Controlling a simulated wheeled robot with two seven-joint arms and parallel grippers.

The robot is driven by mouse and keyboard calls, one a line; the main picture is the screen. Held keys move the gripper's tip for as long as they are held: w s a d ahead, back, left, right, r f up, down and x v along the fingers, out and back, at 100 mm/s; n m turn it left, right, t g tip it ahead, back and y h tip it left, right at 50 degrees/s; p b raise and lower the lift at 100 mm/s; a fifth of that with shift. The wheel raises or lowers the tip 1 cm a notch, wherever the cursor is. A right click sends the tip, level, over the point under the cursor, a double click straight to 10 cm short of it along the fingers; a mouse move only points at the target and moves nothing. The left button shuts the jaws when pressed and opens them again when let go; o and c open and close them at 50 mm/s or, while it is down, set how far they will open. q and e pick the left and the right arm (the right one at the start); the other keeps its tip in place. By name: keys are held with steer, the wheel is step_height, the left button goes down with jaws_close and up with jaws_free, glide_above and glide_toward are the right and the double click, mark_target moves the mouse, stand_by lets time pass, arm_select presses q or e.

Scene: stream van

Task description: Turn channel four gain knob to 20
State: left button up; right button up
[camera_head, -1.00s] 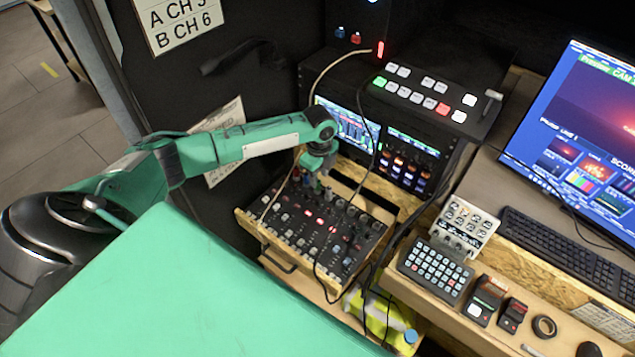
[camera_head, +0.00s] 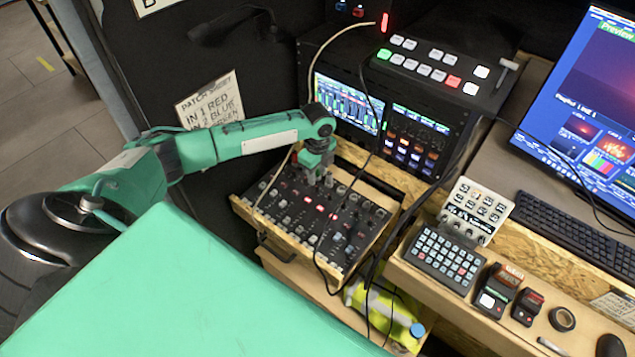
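The audio mixer (camera_head: 300,225) is a dark panel with rows of knobs and a few lit red buttons, set in a wooden drawer. My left gripper (camera_head: 319,180) comes in from the left and points down over the far rows of the mixer's knobs. Its fingertips are at or just above the knobs there. The fingers are small and partly merge with the dark panel, so I cannot tell whether they touch a knob or which one. The channel four gain knob cannot be singled out, and no knob labels are readable. My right gripper is not in view.
A rack with lit screens (camera_head: 347,104) stands right behind the mixer. A switcher panel (camera_head: 430,68) sits on top. Black cables hang across the mixer. A keypad (camera_head: 443,258), a white knob box (camera_head: 474,211) and a keyboard (camera_head: 570,230) lie to the right.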

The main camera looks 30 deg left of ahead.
mark_target(317, 186)
arm_select(q)
steer(key=shift+f+b, duration=2.55)
steer(key=shift+f, duration=0.5)
jaws_close()
